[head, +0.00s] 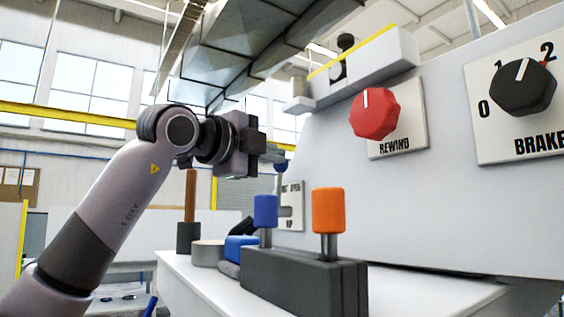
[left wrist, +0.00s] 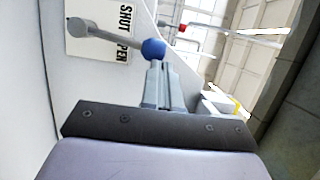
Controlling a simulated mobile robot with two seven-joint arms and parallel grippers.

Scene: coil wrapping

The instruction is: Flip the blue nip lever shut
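The nip lever ends in a blue ball (head: 281,166) beside the machine's side panel. In the left wrist view its grey arm (left wrist: 105,36) runs from a pivot at upper left to the blue ball (left wrist: 153,49). A white label plate (left wrist: 97,45) behind it reads SHUT, with other words partly covered. My left gripper (head: 274,154) is at the ball; its fingers (left wrist: 157,75) look closed together, with the tips at or just short of the ball. I cannot tell whether they touch. My right gripper is out of view.
A dark block (head: 300,280) with a blue knob (head: 265,210) and an orange knob (head: 329,211) stands on the white table (head: 400,292). A red REWIND knob (head: 375,114) and a black BRAKE knob (head: 524,87) are on the panel.

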